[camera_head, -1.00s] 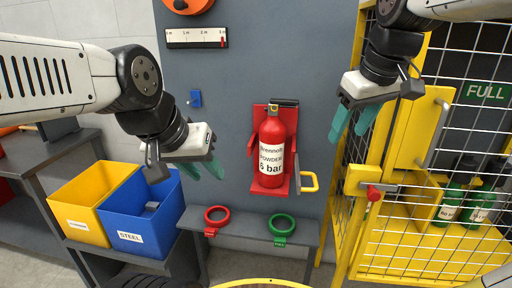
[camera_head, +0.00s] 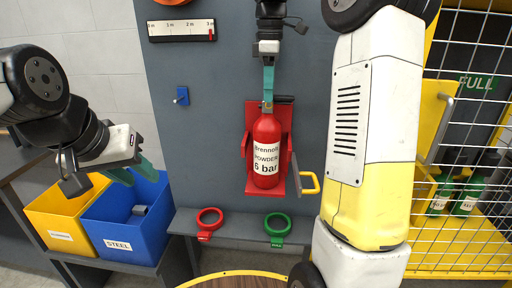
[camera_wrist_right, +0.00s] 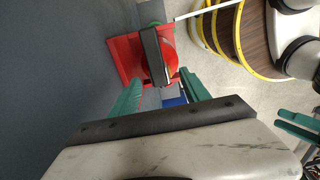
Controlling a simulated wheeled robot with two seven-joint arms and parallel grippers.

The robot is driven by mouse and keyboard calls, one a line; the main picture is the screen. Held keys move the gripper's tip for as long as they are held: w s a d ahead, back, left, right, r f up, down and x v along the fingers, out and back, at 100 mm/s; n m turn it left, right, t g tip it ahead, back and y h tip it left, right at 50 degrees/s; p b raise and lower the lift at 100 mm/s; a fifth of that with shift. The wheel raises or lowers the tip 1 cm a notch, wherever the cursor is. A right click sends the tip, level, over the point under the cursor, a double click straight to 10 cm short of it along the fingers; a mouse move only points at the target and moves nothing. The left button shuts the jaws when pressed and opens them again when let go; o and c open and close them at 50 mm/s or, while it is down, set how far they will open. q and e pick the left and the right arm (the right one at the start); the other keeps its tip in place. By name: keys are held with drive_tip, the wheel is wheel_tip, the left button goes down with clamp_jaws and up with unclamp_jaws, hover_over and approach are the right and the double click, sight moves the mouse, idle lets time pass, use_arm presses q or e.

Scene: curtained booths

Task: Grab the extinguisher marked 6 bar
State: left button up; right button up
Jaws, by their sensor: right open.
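The red extinguisher (camera_head: 267,150), labelled "Brennolt POWDER 6 bar", stands upright in a red wall bracket (camera_head: 248,180) on the grey panel. A yellow-handled lever (camera_head: 308,182) is at the bracket's right side. My right gripper (camera_head: 268,88) points down just above the extinguisher's top. In the right wrist view its green fingers (camera_wrist_right: 160,92) are spread, with the extinguisher's dark head (camera_wrist_right: 155,55) beyond and between them. Whether they touch it I cannot tell. My left gripper (camera_head: 134,175) is at the left, over the blue bin, with its fingers apart and nothing seen between them.
A yellow bin (camera_head: 62,222) and the blue bin marked STEEL (camera_head: 118,232) stand at left. Red (camera_head: 208,222) and green (camera_head: 278,227) rings are on the shelf below. A yellow cage (camera_head: 465,225) with green bottles (camera_head: 467,195) is at right. My right arm hides part of the panel.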

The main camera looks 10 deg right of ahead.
wheel_tip(320, 180, down, 4)
drive_tip(key=shift+w+f, duration=0.1)
clamp_jaws()
drive_tip(key=shift+r, duration=0.2)
idle(1.3)
